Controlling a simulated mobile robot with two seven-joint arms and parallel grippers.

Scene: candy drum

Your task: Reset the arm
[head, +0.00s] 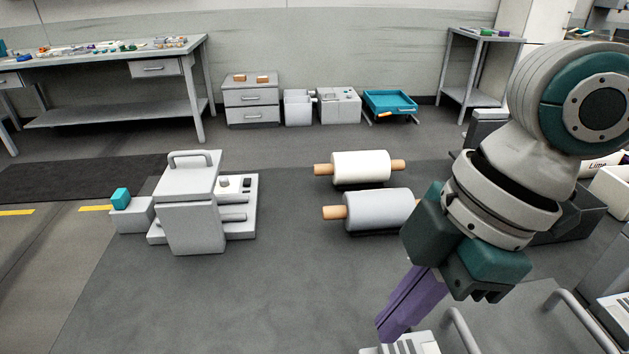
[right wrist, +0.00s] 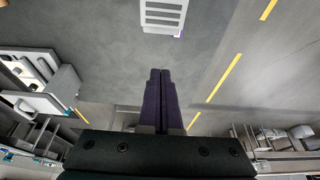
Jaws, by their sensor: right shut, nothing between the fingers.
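My right arm comes in from the right in the head view. Its right gripper (head: 396,322) has purple fingers pressed together, pointing down, with nothing between them. The closed purple fingers also show in the right wrist view (right wrist: 160,80). In the head view the fingertips overlap a light grey slatted object (head: 408,345) at the bottom edge. A slatted light object (right wrist: 163,16) stands apart beyond the fingertips in the right wrist view. My left gripper is not in view.
Two rollers, white (head: 360,166) and grey (head: 378,210), lie on the floor left of my right arm. A grey machine (head: 190,215) stands at left, with a teal block (head: 121,198) beside it. A workbench (head: 100,55) is at the back left. Open floor lies in the middle.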

